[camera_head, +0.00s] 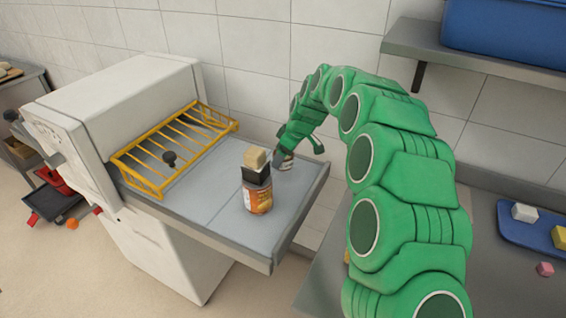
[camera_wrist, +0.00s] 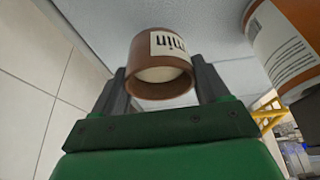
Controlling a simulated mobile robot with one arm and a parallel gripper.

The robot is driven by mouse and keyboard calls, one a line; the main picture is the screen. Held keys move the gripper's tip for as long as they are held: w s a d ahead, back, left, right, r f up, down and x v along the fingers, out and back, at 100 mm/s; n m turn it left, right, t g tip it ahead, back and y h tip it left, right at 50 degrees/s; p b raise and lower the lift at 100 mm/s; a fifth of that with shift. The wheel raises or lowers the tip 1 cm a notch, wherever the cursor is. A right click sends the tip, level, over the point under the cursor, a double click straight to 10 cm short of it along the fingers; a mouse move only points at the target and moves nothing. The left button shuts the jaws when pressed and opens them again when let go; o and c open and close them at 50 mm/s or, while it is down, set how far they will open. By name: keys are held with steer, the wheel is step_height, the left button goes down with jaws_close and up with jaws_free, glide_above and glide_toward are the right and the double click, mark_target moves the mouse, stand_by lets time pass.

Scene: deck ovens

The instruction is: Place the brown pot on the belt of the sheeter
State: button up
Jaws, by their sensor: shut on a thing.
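The brown pot (camera_wrist: 142,88) shows in the wrist view between my two dark fingers, with a white label reading "min" and a pale round end facing the camera. My gripper (camera_head: 283,161) is shut on it, over the far right part of the sheeter's grey belt (camera_head: 215,180).
A blue tray (camera_head: 515,232) lies at the right. The belt's near part is clear.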

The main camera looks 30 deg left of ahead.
steer(key=shift+w+a+f, duration=0.15)
steer(key=shift+a+f, duration=0.05)
steer(key=shift+f, duration=1.55)
steer(key=shift+f, duration=0.15)
steer(key=o, duration=1.2)
steer(key=v, duration=0.7)
steer(key=shift+d+r, duration=0.15)
steer(key=shift+r, duration=0.2)
